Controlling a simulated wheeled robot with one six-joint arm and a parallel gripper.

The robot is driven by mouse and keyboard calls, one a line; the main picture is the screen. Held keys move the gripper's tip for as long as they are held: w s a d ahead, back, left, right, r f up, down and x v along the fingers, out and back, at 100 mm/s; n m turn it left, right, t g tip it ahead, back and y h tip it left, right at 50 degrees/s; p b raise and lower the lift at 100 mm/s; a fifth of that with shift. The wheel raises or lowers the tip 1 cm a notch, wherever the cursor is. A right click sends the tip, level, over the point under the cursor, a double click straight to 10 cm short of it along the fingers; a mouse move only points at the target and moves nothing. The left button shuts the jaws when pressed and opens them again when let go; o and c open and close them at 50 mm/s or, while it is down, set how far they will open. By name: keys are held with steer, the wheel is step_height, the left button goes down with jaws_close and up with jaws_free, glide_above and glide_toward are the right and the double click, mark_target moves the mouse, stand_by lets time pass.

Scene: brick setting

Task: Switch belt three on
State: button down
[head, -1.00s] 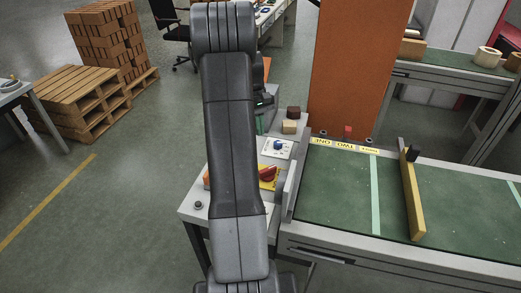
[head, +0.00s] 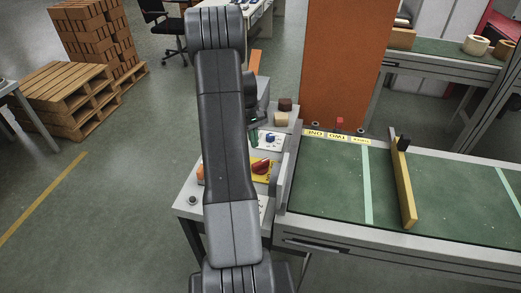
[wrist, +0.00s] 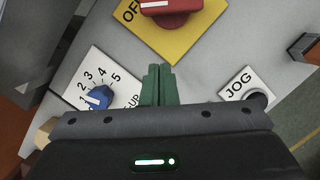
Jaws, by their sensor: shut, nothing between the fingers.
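My gripper (wrist: 160,85) is shut and empty, its green fingertips together over the grey control panel. In the wrist view, a blue dial knob (wrist: 97,97) on a white plate numbered 1 to 5 lies left of the fingers. A red rotary switch (wrist: 172,14) on a yellow plate (wrist: 190,44), with "OFF" partly readable, lies beyond the fingertips and is cut by the top edge. A JOG plate (wrist: 238,84) with a dark button lies to the right. In the head view, the red switch (head: 261,166) and blue knob (head: 270,140) show right of my arm. My arm hides part of the panel.
A green belt (head: 325,185) with ONE, TWO and a third yellow label (head: 361,141) stands right of the panel. A yellow bar (head: 404,190) crosses it. Two blocks (head: 282,119) sit behind the knob. An orange part (head: 200,174) shows left of my arm.

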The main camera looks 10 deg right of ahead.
mark_target(261, 166)
steer(key=shift+x, duration=1)
steer(key=s, duration=0.1)
steer(key=s+d+p, duration=0.1)
steer(key=s, duration=0.1)
steer(key=shift+s+d+r, duration=0.1)
steer(key=shift+d+r, duration=0.05)
steer(key=shift+s+d, duration=0.15)
steer(key=shift+s, duration=0.15)
